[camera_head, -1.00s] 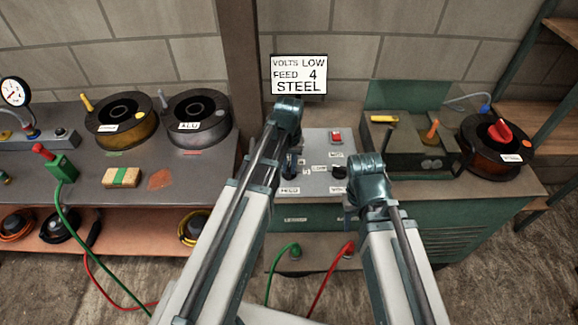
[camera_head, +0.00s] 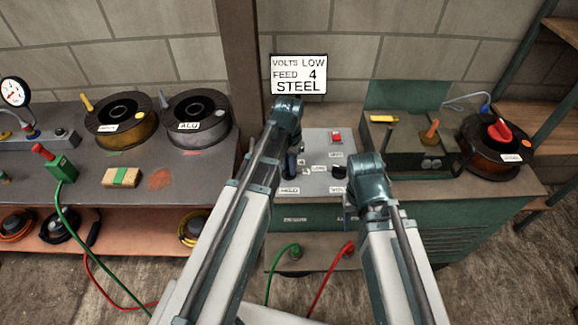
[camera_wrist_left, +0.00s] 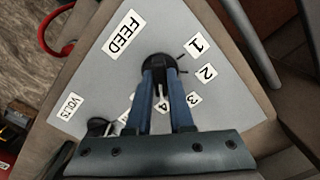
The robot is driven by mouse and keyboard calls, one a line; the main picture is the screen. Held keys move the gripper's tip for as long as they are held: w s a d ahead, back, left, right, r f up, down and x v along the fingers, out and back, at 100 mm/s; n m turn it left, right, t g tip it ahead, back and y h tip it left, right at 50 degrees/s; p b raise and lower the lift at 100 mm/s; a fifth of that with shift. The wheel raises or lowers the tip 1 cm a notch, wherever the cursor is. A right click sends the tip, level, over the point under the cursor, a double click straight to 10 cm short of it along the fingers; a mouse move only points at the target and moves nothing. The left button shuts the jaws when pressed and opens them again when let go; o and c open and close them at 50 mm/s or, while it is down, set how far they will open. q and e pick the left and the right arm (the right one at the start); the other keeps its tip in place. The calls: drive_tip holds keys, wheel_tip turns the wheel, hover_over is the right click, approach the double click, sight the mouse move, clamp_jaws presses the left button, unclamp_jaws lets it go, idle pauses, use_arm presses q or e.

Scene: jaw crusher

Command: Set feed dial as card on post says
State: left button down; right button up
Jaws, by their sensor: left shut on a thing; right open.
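The card (camera_head: 299,74) on the post reads VOLTS LOW, FEED 4, STEEL. The grey control panel (camera_head: 322,144) is partly covered by my left arm. In the left wrist view, the round black feed dial (camera_wrist_left: 156,62) sits beside the FEED label (camera_wrist_left: 123,34), with numbers 1, 2, 3 and 4 around it. The black volts knob (camera_wrist_left: 98,127) is near the VOLTS label.
A red switch (camera_head: 336,136) is at the panel's back. Spools (camera_head: 198,118) stand on the left bench, and another spool (camera_head: 497,146) is at the right. A green cable (camera_head: 280,256) and a red cable (camera_head: 331,269) hang at the cabinet front.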

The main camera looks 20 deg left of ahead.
use_arm(q)
drive_tip(key=c, duration=0.8)
unclamp_jaws()
drive_tip(key=shift+r, duration=0.1)
wheel_tip(320, 180, up, 14)
drive_tip(key=p, duration=1.3)
drive_tip(key=shift+f+p, duration=0.2)
drive_tip(key=shift+p, duration=0.2)
drive_tip(key=s+d+n+y, duration=0.1)
drive_tip(key=s+d, duration=0.9)
drive_tip(key=s, duration=0.4)
drive_tip(key=shift+s+d, duration=0.2)
drive_tip(key=shift+s, duration=0.05)
